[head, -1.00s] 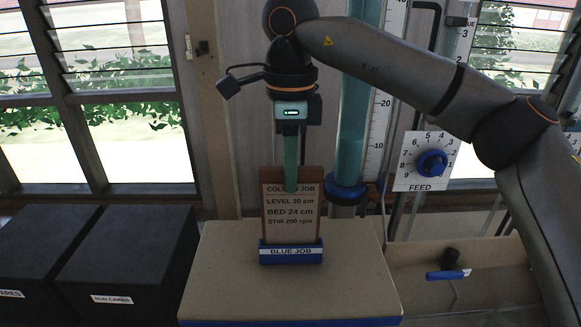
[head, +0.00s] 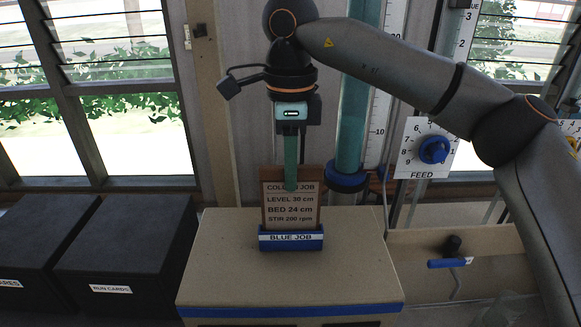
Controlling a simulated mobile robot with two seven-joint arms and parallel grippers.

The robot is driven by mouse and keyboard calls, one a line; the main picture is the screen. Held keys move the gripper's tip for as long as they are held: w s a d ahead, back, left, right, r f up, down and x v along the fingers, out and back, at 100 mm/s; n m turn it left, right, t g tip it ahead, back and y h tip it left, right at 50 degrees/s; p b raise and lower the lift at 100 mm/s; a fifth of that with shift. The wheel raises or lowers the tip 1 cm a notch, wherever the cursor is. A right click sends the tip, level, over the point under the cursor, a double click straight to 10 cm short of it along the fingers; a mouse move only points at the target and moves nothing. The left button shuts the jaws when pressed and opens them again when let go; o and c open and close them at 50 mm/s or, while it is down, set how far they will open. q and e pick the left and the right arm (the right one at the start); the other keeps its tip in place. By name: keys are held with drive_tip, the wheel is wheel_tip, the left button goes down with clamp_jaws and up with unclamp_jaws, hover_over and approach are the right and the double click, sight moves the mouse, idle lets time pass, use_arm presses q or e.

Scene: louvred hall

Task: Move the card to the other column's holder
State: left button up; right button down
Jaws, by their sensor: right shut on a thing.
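My right gripper (head: 291,186) reaches down from above and is shut on the top of the card (head: 290,208). The card is upright, with a brown edge and a pale printed face reading level 30 cm, bed 24 cm, stir 200 rpm. Fingers cover part of its heading. The blue holder (head: 291,245), labelled BLUE JOB, stands on the tan stand directly below. The card's lower edge is hidden behind the holder's front, so I cannot tell whether it rests on the bottom. My left gripper is out of view.
The tan stand (head: 230,270) has bare top around the holder. Behind it rises a teal column (head: 352,130) with a scale. Black boxes stand left, one labelled RUN CARDS (head: 120,255). A FEED dial (head: 433,150) and a blue-handled valve (head: 449,263) are at right.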

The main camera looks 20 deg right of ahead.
drive_tip(key=c, duration=0.8)
unclamp_jaws()
drive_tip(key=shift+o, duration=0.2)
wheel_tip(320, 180, up, 7)
drive_tip(key=p, duration=0.6)
drive_tip(key=shift+r, duration=0.5)
wheel_tip(320, 180, up, 12)
drive_tip(key=shift+f, duration=0.25)
